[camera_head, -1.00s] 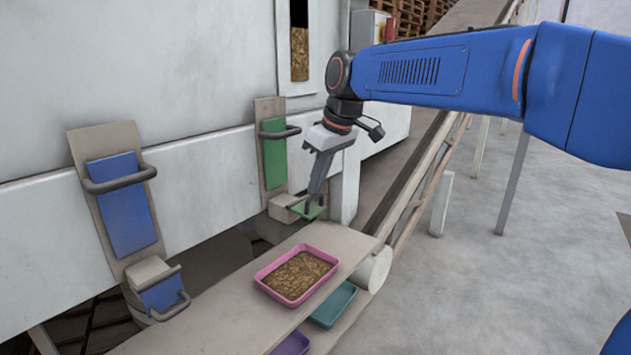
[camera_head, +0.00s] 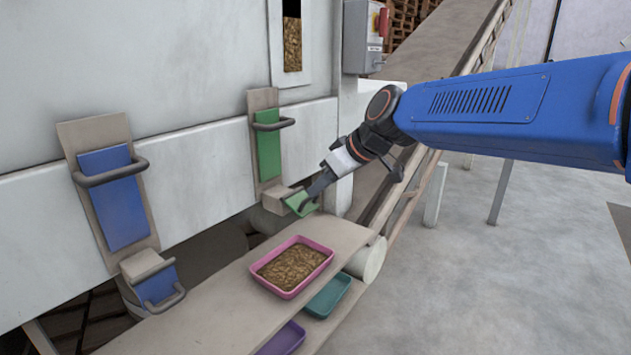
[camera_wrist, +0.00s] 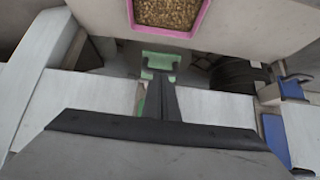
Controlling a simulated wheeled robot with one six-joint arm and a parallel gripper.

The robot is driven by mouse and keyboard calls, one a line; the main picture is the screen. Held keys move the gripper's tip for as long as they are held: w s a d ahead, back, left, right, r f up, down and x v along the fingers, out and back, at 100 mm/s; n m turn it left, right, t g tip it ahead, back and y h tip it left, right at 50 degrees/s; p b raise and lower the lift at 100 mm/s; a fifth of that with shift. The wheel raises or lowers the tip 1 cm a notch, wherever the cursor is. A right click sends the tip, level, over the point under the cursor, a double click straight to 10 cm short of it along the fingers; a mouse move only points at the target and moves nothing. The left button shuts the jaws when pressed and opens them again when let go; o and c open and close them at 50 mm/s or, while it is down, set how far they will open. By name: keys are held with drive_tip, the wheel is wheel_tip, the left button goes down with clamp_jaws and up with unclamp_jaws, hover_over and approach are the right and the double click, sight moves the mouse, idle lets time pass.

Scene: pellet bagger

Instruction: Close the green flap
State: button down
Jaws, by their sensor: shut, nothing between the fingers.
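The small green flap (camera_head: 293,201) is at the foot of the green chute (camera_head: 268,150), low on the white machine. It is tilted, with its lower edge out from the spout block (camera_head: 279,196). My gripper (camera_head: 306,204) is shut and empty, and reaches down from the right to the flap's front. The fingertips look to be at the flap's handle; exact contact cannot be told. In the wrist view the green flap (camera_wrist: 160,57) shows just beyond the fingertips (camera_wrist: 162,74), which cover part of it.
A blue flap (camera_head: 156,285) with a dark handle is on the chute at left. A pink tray (camera_head: 292,290) of pellets stands on the shelf (camera_head: 190,325) in front. Teal (camera_head: 330,296) and purple (camera_head: 285,340) trays are lower. A conveyor is behind; open floor lies at right.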

sight(311, 211)
drive_tip(key=shift+t+y, duration=0.4)
drive_tip(key=shift+y, duration=0.1)
drive_tip(key=shift+s+d+f, duration=0.15)
drive_tip(key=shift+f, duration=0.55)
drive_tip(key=shift+s+d+f, duration=0.1)
drive_tip(key=shift+d+f, duration=0.1)
drive_tip(key=shift+f, duration=0.45)
drive_tip(key=shift+s+d+f, duration=0.15)
drive_tip(key=shift+f, duration=0.55)
drive_tip(key=shift+w+a+f, duration=0.1)
drive_tip(key=shift+a+f, duration=0.05)
drive_tip(key=shift+f, duration=0.7)
drive_tip(key=shift+w+a+f, duration=0.15)
drive_tip(key=shift+f, duration=0.65)
drive_tip(key=shift+w+a+f, duration=0.1)
drive_tip(key=shift+a+f, duration=0.05)
drive_tip(key=shift+f, duration=0.7)
drive_tip(key=shift+r, duration=0.1)
